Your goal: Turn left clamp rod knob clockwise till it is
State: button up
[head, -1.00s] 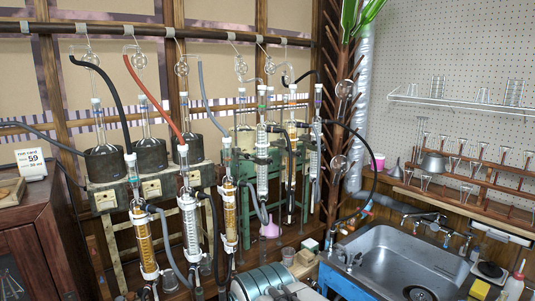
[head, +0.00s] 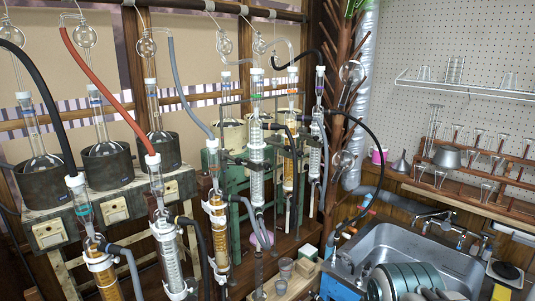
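I cannot pick out the left clamp rod knob; it is too small or hidden among the glassware and hoses. A row of upright glass condensers stands in front. The left one (head: 103,272) holds amber packing, the middle one (head: 168,255) is pale, and the right one (head: 218,235) is amber. More condensers stand behind on the green rack, including a clear one (head: 257,160) and an amber one (head: 290,165). Dark clamp-like fittings and hoses show beside them. My gripper is not in view.
Flasks in dark heating mantles (head: 107,165) stand on a pale bench behind the front condensers. Black, red and grey hoses hang across the space. A steel sink (head: 365,250) is at lower right. Small beakers (head: 285,266) stand on a wooden surface near the bottom middle.

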aim_at(239, 162)
jog(key=i, duration=0.85)
jog(key=u, duration=0.35)
